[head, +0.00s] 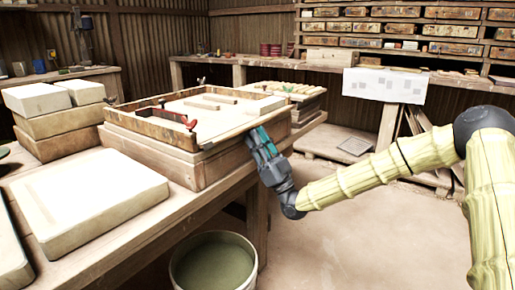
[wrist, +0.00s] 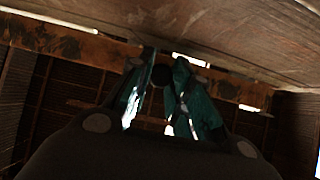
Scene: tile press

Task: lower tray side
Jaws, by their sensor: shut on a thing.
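A wooden tray (head: 147,128) with a raised rim rests on a thick wooden block on the bench. A broad wooden surface lies above the bar there. The exact contact at the fingertips is dark and partly hidden.
Pale slabs (head: 90,193) and stacked blocks (head: 55,127) stand on the bench (head: 150,232) at left. A stack with small strips (head: 285,89) is behind the tray.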

